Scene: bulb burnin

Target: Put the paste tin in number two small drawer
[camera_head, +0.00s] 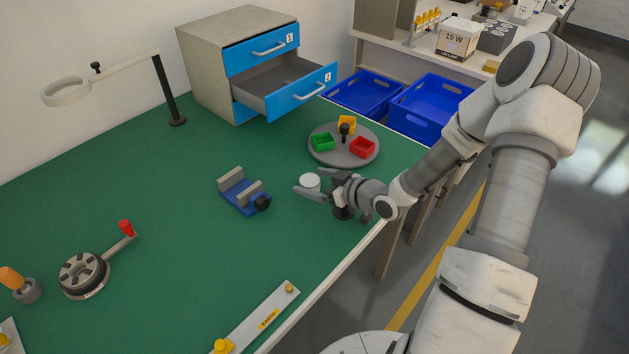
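The paste tin appears to be the small white round tin (310,181) on the green bench, right of centre. My gripper (317,184) is low over the bench beside it, with its fingers spread and pointing left. The tin is at the fingertips; I cannot tell whether a finger touches it. The upper drawer (262,52) is shut. The lower drawer (300,93) is pulled out, and its visible inside looks empty.
A round grey tray (316,153) with green, yellow and red bins stands between my gripper and the cabinet. A blue vise-like fixture (243,198) is left of the tin. A lamp (167,92) stands left of the cabinet. Blue crates (428,103) are beyond the bench.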

